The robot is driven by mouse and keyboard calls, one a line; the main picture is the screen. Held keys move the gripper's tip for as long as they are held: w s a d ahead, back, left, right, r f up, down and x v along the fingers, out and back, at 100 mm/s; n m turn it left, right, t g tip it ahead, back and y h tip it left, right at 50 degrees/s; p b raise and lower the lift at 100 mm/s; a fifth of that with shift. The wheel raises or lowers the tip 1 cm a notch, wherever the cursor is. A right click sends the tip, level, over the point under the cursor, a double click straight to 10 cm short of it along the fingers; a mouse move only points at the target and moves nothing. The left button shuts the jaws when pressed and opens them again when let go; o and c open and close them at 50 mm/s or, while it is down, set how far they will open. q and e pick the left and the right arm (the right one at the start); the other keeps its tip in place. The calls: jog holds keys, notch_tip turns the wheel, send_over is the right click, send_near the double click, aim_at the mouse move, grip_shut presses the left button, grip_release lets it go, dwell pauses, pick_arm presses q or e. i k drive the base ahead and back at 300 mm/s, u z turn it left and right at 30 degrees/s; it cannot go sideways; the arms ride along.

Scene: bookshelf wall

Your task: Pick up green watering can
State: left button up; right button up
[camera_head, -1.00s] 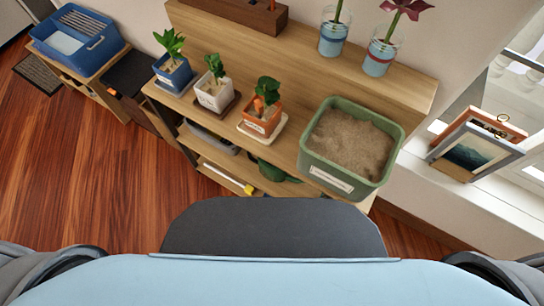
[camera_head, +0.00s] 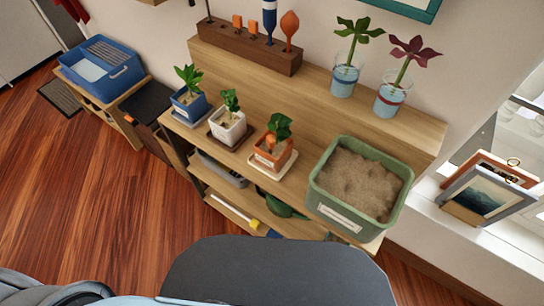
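A green object that looks like the watering can (camera_head: 283,207) is on a lower level of the wooden shelf (camera_head: 330,104), below the orange pot. Only part of it shows; the shelf top and the green tub hide the rest. Neither of my grippers is in view.
A green tub of soil (camera_head: 360,183) stands at the shelf's right front corner. Blue (camera_head: 189,104), white (camera_head: 228,129) and orange (camera_head: 270,153) plant pots line the front edge. A dark wooden tool rack (camera_head: 249,48) and two glasses with cuttings (camera_head: 345,79) stand behind. Wooden floor at left is clear.

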aim_at(277, 206)
jog(key=u, duration=0.05)
jog(key=k, duration=0.5)
jog(key=u, duration=1.45)
jog(key=i, duration=1.65)
jog(key=z, duration=2.6)
